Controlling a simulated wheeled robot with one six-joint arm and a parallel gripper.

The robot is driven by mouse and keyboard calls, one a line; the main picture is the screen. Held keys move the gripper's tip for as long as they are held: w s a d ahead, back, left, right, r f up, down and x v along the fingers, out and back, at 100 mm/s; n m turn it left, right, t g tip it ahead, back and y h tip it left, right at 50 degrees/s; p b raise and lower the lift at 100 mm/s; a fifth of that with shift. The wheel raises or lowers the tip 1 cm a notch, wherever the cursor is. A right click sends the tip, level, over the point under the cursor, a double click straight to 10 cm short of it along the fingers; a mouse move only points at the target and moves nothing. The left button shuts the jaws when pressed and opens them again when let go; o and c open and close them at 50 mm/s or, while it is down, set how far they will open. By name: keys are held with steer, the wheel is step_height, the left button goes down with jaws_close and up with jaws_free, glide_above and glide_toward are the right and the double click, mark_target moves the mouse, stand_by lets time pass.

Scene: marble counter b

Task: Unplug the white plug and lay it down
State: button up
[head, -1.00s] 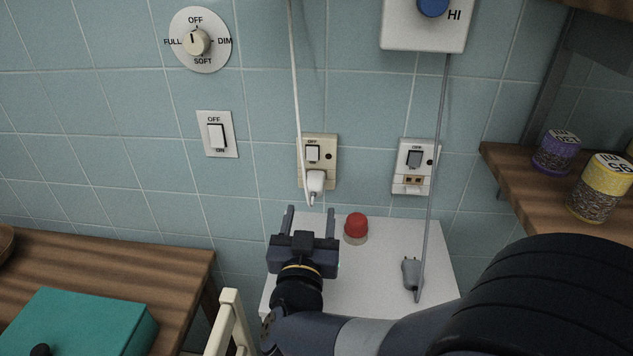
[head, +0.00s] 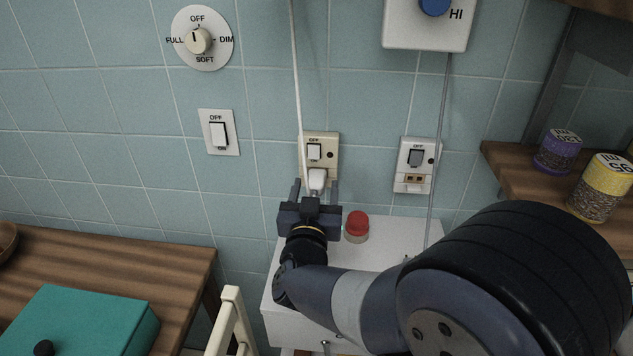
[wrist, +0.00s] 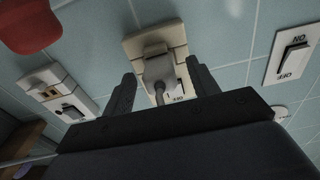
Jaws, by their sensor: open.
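The white plug (head: 317,179) sits in the lower part of a cream wall outlet (head: 333,150) with a rocker switch above it. Its white cord (head: 296,80) runs up the wall. In the wrist view the plug (wrist: 158,70) shows in the outlet (wrist: 134,46), between my finger tips, with its cord bending toward me. My gripper (head: 315,188) is open, with one finger on each side of the plug. In the wrist view a gap shows between each finger of my gripper (wrist: 160,88) and the plug.
A white box (head: 398,231) below the outlets carries a red-topped button or jar (head: 356,226). A second outlet (head: 415,165) at right has an empty socket. A grey cord (head: 438,120) hangs past it.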

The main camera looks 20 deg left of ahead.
steer(key=shift+x, duration=0.95)
stand_by(0.8)
jaws_close()
stand_by(0.4)
steer(key=shift+s, duration=0.15)
steer(key=shift+b+v, duration=0.55)
steer(key=shift+v, duration=2.3)
